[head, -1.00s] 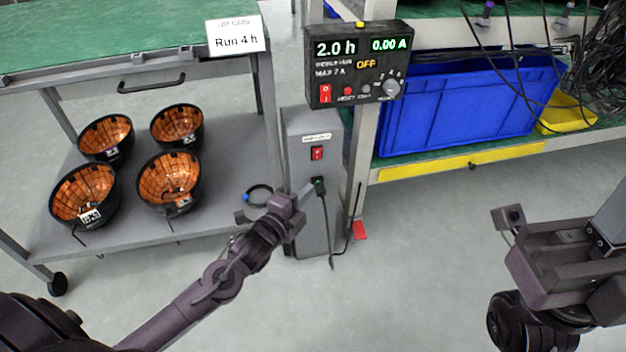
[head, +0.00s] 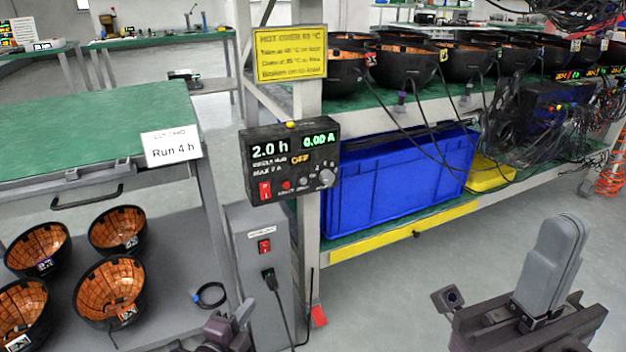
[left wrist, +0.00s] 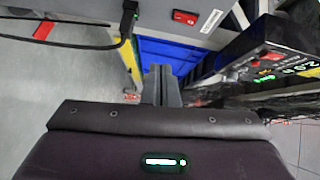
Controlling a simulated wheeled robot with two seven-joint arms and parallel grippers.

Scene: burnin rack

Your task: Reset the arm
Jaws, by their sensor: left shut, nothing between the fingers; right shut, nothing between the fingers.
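My left gripper (head: 232,326) is at the bottom of the head view, in front of the grey power pedestal (head: 258,262). In the left wrist view its fingers (left wrist: 160,84) are together with nothing between them. My right gripper (head: 553,262) is at the lower right of the head view, over open floor. Its fingers are closed together, pointing up, and hold nothing. Neither gripper touches anything that I can see.
A black timer box (head: 290,162) reads 2.0 h, 0.00 A, OFF. A trolley with a green top (head: 90,125) carries several dark bowls with copper insides on its lower shelf. The rack holds a blue bin (head: 395,185), more bowls and hanging cables. Floor (head: 400,290) is clear in front.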

